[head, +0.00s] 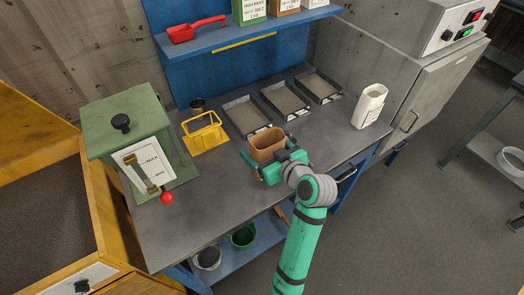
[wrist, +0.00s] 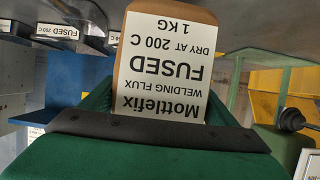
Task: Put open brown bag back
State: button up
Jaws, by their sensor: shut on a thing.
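The open brown bag (head: 266,147) is in my gripper (head: 269,158), above the front middle of the grey bench. Its open top faces up in the head view. The wrist view shows the brown bag (wrist: 122,70) close up, its white label reading "FUSED" and "1 KG" upside down in the picture. My gripper (wrist: 165,120) is shut on the bag, its fingers at the bag's sides. The blue shelf (head: 245,33) at the back carries a green bag (head: 251,14) and a brown bag (head: 284,7), both cut by the picture's top edge.
A red scoop (head: 195,29) lies on the shelf's left part. On the bench (head: 200,225) are a yellow holder (head: 204,135), several shallow trays (head: 247,115), a white container (head: 370,105) at right and a green box (head: 125,125) at left. The bench's front left is clear.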

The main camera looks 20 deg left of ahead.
jog(key=shift+w+f, duration=0.1)
jog(key=shift+f, duration=0.75)
jog(key=shift+a+f, duration=0.1)
jog(key=shift+f, duration=0.3)
jog(key=shift+s+a, duration=0.1)
jog(key=shift+s, duration=0.15)
jog(key=shift+d, duration=0.2)
jog(key=shift+f, duration=0.1)
jog(key=o, duration=1.1)
